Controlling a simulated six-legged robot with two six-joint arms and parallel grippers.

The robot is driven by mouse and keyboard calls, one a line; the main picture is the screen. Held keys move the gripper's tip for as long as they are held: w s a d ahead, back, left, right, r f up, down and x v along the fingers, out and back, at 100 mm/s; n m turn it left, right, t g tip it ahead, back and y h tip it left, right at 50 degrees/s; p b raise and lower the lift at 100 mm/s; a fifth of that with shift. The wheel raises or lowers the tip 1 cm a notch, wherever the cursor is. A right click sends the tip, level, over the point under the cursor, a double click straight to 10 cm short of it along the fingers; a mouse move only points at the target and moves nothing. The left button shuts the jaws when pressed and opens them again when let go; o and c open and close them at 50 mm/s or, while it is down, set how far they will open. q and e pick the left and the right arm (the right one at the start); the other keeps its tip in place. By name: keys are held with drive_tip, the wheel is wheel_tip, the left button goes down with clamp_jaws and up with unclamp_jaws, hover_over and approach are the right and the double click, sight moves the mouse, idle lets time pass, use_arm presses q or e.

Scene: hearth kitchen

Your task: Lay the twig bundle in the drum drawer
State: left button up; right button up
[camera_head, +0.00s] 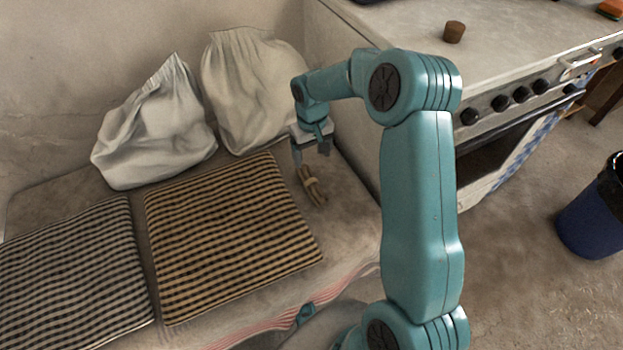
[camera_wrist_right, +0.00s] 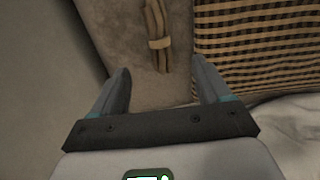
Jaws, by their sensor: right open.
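The twig bundle (camera_head: 311,186) is a small brown bunch with a pale tie. It lies on the bench (camera_head: 345,215), just right of the tan checked cushion. In the right wrist view the bundle (camera_wrist_right: 158,35) lies beyond the fingertips, roughly between their lines. My right gripper (camera_head: 311,157) is open and points down above the bundle's far end. In the right wrist view its two fingers (camera_wrist_right: 160,80) are spread with nothing between them. No drum drawer can be made out. My left gripper is not in view.
Two checked cushions, one tan (camera_head: 230,235) and one grey (camera_head: 70,275), cover much of the bench. Two white sacks (camera_head: 160,130) (camera_head: 250,90) lean against the wall. A stove (camera_head: 500,60) with a small brown cup (camera_head: 454,32) stands right. A blue bin (camera_head: 592,215) is on the floor.

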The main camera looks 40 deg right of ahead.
drive_tip(key=b, duration=0.2)
hover_over(313, 184)
drive_tip(key=f, duration=0.8)
drive_tip(key=shift+w+f, duration=0.25)
drive_tip(key=shift+f, duration=0.05)
drive_tip(key=f, duration=0.1)
drive_tip(key=f+b, duration=0.1)
drive_tip(key=f, duration=0.3)
drive_tip(key=shift+s+d+f+b, duration=0.1)
drive_tip(key=shift+s+f+b, duration=0.15)
drive_tip(key=shift+b, duration=0.1)
drive_tip(key=shift+r, duration=0.15)
drive_tip(key=c, duration=1.2)
